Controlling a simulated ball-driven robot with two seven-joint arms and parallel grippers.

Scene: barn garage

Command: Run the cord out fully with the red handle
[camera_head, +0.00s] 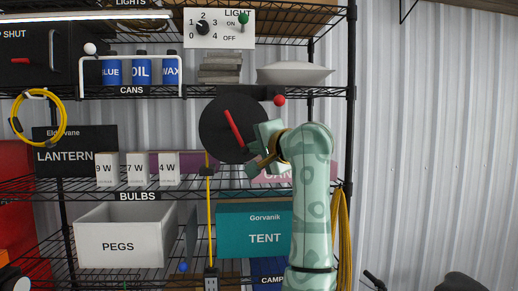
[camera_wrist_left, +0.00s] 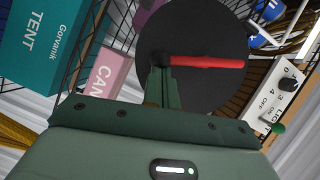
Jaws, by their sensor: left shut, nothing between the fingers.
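A black reel disc (camera_head: 222,133) carries a red handle (camera_head: 233,128) that slants from upper left to lower right. A yellow cord (camera_head: 209,225) hangs below the reel to a grey socket block (camera_head: 211,280). My left gripper (camera_head: 252,160) is at the disc's lower right, shut and empty. In the left wrist view the shut fingers (camera_wrist_left: 162,80) lie over the disc (camera_wrist_left: 190,35), beside the black inner end of the red handle (camera_wrist_left: 208,62). Whether they touch it I cannot tell. My right gripper is not in view.
A red ball knob (camera_head: 279,100) sits right of the disc. Wire shelves hold cans (camera_head: 141,71), bulb boxes (camera_head: 137,170), a PEGS bin (camera_head: 120,240) and a TENT box (camera_head: 250,232). A switch panel (camera_head: 219,27) is above. A yellow coil (camera_head: 342,225) hangs behind my arm.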

